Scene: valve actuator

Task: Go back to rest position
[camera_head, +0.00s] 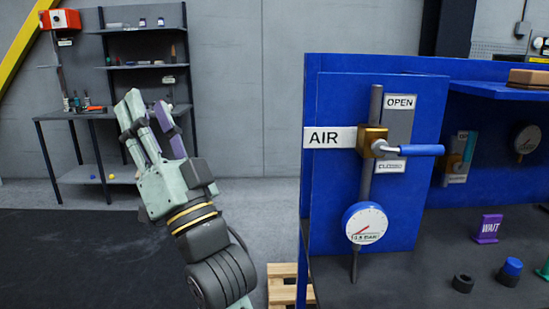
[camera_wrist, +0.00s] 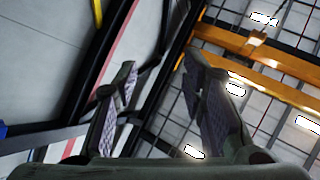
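My gripper (camera_head: 148,103) is raised at the left of the head view, pointing up, well apart from the valve panel. In the wrist view my gripper (camera_wrist: 158,75) has its two fingers spread with nothing between them. The AIR valve (camera_head: 373,141) has a brass body on a vertical pipe. Its blue lever (camera_head: 415,150) points right, roughly horizontal. An OPEN sign (camera_head: 400,102) sits above the lever and a CLOSED sign (camera_head: 391,167) sits below it. A round white gauge (camera_head: 365,223) with a red needle is lower on the pipe.
The blue panel (camera_head: 335,200) and dark bench fill the right side. A purple WAIT sign (camera_head: 488,229) and a blue-topped button (camera_head: 510,271) are on the bench. A wooden pallet (camera_head: 282,285) lies beside it. A shelf workbench (camera_head: 75,114) stands against the back wall.

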